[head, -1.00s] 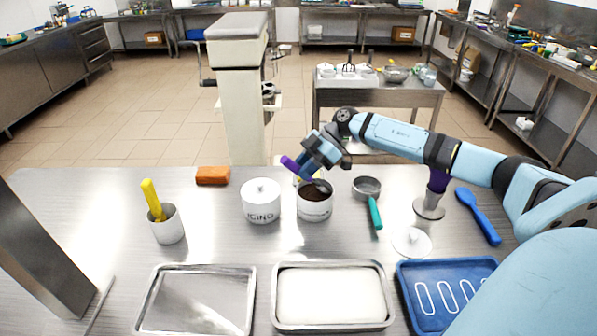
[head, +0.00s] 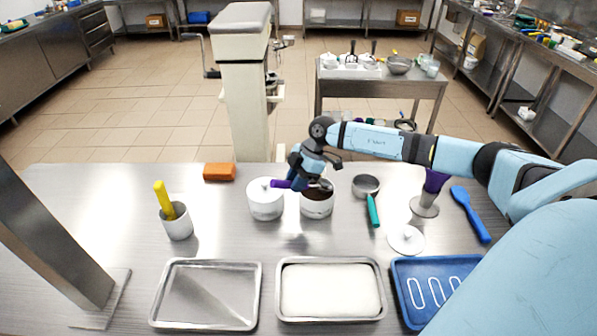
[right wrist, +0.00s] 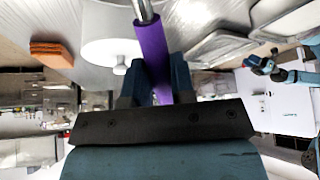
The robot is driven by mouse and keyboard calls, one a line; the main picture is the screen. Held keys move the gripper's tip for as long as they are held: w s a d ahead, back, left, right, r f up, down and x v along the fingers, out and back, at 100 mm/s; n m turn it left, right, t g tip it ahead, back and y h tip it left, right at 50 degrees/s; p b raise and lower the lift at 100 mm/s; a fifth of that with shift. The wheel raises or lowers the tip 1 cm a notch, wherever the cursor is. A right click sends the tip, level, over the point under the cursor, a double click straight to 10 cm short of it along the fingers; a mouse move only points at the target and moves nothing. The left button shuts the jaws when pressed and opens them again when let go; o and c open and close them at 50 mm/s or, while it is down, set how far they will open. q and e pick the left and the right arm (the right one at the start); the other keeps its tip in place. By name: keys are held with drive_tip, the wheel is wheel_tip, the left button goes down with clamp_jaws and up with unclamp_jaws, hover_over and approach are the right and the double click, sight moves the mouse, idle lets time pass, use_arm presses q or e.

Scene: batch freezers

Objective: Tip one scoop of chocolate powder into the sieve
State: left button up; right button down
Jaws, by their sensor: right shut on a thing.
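My right gripper (head: 303,181) is shut on the purple handle of the scoop (head: 281,184); the handle also shows between the fingers in the right wrist view (right wrist: 152,50). The handle lies nearly level, pointing left. The scoop's head is at the mouth of the white pot of chocolate powder (head: 317,208), partly hidden by the gripper; I cannot tell how full it is. Dark powder shows inside the pot. The sieve (head: 366,184), a round metal one with a green handle, lies just right of the pot.
A lidded white icing pot (head: 265,205) stands close left of the chocolate pot. A loose white lid (head: 406,239) and a metal stand (head: 425,206) are to the right. A metal tray (head: 206,324), a white-filled tray (head: 330,318) and a blue tray (head: 398,300) line the front.

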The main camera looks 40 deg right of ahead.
sight(283, 181)
drive_tip(key=shift+a+r+p, duration=0.1)
drive_tip(key=shift+r+p, duration=0.15)
drive_tip(key=shift+p, duration=0.05)
drive_tip(key=shift+a+r+p, duration=0.1)
drive_tip(key=shift+r+p, duration=0.45)
drive_tip(key=shift+r, duration=0.05)
drive_tip(key=r+p, duration=0.2)
drive_tip(key=r, duration=0.1)
drive_tip(key=shift+w+a+p, duration=0.1)
drive_tip(key=shift+a+p, duration=0.15)
drive_tip(key=shift+p, duration=0.15)
drive_tip(key=shift+a+r+h+p, duration=0.2)
drive_tip(key=shift+a+h+p, duration=0.1)
drive_tip(key=shift+h+p, duration=0.25)
drive_tip(key=shift+w+a+f+h, duration=0.1)
drive_tip(key=shift+a+h, duration=0.15)
drive_tip(key=shift+h, duration=0.1)
drive_tip(key=shift+w+a+f+g+h, duration=0.1)
drive_tip(key=shift+a+f+g+h, duration=0.05)
drive_tip(key=shift+a+g+h, duration=0.35)
drive_tip(key=shift+a+h, duration=0.15)
drive_tip(key=shift+h, duration=0.35)
use_arm(q)
drive_tip(key=shift+n, duration=0.3)
drive_tip(key=r, duration=0.5)
drive_tip(key=shift+w+a, duration=0.1)
drive_tip(key=shift+a, duration=0.3)
drive_tip(key=shift+r, duration=0.1)
